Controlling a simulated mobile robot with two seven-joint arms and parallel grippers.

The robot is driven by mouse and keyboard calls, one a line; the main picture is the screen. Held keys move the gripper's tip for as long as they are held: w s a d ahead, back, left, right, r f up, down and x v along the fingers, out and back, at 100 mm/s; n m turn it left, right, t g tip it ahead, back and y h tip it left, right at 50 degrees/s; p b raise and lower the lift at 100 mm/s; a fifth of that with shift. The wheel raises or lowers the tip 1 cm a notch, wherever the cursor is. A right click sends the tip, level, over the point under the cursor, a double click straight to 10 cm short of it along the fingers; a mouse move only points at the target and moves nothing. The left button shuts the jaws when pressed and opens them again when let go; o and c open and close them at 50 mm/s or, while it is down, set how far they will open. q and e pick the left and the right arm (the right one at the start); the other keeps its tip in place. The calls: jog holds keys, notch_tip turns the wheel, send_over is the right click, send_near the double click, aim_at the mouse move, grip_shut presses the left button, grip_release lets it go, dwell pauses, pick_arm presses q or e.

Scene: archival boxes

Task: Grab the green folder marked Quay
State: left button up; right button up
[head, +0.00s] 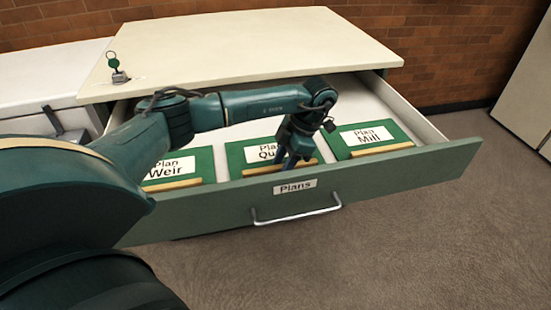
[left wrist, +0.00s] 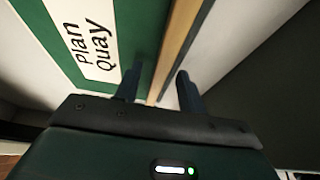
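The green folder marked "Plan Quay" (head: 236,156) lies in the middle of the open drawer, between two similar folders. It has a white label and a tan strip (head: 259,171) along its near edge. My left gripper (head: 288,163) points down over its near right part and hides some of the label. In the left wrist view the folder (left wrist: 143,28) is at the upper left, and the open fingers of my left gripper (left wrist: 158,88) stand on either side of its tan strip (left wrist: 178,42). I cannot tell whether they touch it. My right gripper is not in view.
The green drawer front (head: 400,176) bears a "Plans" label and a metal handle (head: 297,215). The "Plan Weir" folder (head: 205,162) lies left and the "Plan Mill" folder (head: 403,131) right. The cream cabinet top (head: 250,45) overhangs the back, with keys (head: 116,68) at its left edge.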

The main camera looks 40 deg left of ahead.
pick_arm(q)
jog(key=shift+c, duration=0.2)
grip_shut()
jog(key=shift+r, duration=0.1)
